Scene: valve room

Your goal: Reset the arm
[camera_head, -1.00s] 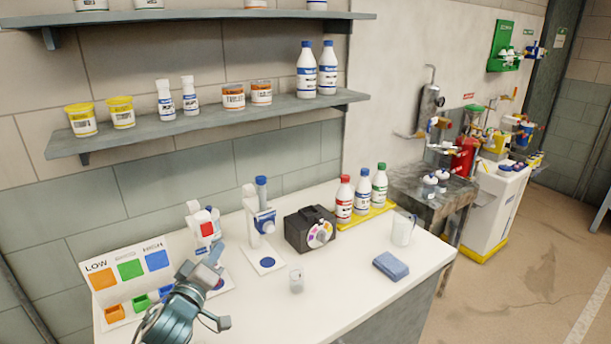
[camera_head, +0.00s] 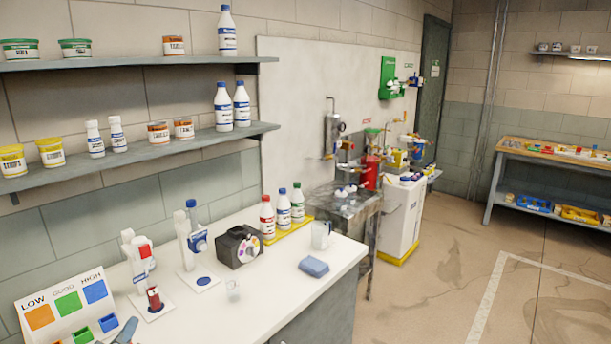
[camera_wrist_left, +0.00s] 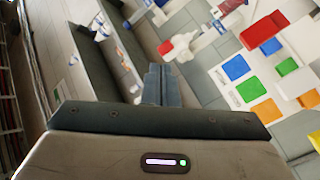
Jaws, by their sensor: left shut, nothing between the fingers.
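My left gripper (camera_head: 126,330) shows only as a small blue-grey piece at the lower left edge of the head view, at the front of the white bench (camera_head: 240,310). In the left wrist view its two fingers (camera_wrist_left: 158,75) are together with nothing between them. The colour chart (camera_head: 66,305) marked LOW, GOOD and HIGH stands left of it, and the chart also shows tilted in the left wrist view. A red vial (camera_head: 154,298) stands on the pad of the left white device (camera_head: 139,258). My right gripper is not in view.
A second white device (camera_head: 190,240), a black box with a colour dial (camera_head: 238,246), several bottles, a clear beaker (camera_head: 233,290), a jug (camera_head: 320,235) and a blue cloth (camera_head: 314,267) stand on the bench. Shelves with tubs and bottles hang above. Floor at right is open.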

